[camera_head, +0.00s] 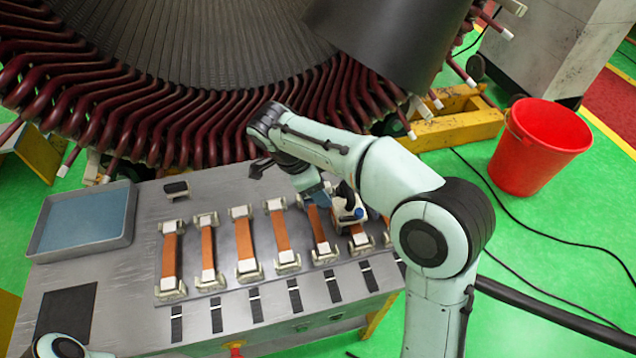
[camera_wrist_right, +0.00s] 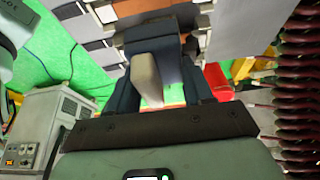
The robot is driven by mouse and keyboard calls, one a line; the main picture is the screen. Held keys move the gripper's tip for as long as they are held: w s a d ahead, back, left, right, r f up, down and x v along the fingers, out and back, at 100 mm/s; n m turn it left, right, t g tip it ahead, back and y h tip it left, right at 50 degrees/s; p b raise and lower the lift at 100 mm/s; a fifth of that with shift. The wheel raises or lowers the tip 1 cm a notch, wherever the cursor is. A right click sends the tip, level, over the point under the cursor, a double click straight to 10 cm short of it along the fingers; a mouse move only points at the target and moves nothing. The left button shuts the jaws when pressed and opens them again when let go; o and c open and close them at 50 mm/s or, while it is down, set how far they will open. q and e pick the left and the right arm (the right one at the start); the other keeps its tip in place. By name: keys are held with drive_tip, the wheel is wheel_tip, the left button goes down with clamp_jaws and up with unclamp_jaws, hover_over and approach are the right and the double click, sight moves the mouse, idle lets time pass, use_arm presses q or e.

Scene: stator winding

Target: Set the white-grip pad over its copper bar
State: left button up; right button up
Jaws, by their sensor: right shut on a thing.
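My right gripper (camera_head: 334,202) is low over the right part of the metal bench, near the right-hand copper bars. In the right wrist view its dark fingers (camera_wrist_right: 160,85) are shut on the pale grip of the white-grip pad (camera_wrist_right: 147,75). The pad's lower part is mostly hidden, and I cannot tell whether it touches a bar. Several copper bars (camera_head: 280,230) lie in a row, with pale blocks at their ends. The right-hand copper bar (camera_head: 357,238) is partly covered by the gripper. My left gripper is out of view.
A blue-bottomed tray (camera_head: 127,232) stands at the bench's left. A small black-and-white block (camera_head: 177,189) lies at the back. Black strips (camera_head: 255,306) line the front edge. The stator's dark red coil ends (camera_head: 212,130) rise close behind. A red bucket (camera_head: 538,148) stands to the right.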

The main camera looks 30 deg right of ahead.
drive_tip(key=b, duration=0.4)
hover_over(318, 221)
wheel_tip(318, 221, down, 7)
drive_tip(key=shift+s+f, duration=0.1)
drive_tip(key=shift+f, duration=0.05)
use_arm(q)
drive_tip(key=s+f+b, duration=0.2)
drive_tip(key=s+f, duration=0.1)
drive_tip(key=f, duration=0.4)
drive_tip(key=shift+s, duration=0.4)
use_arm(e)
drive_tip(key=shift+f, duration=1.5)
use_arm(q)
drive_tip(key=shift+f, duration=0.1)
use_arm(e)
drive_tip(key=o, duration=1.2)
drive_tip(key=shift+o, duration=0.2)
drive_tip(key=shift+r, duration=0.1)
use_arm(q)
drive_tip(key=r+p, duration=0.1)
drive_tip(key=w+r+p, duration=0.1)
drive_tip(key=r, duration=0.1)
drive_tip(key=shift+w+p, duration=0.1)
drive_tip(key=shift+p, duration=0.2)
use_arm(e)
drive_tip(key=v, duration=1.3)
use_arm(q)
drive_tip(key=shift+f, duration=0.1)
use_arm(e)
drive_tip(key=shift+r, duration=0.1)
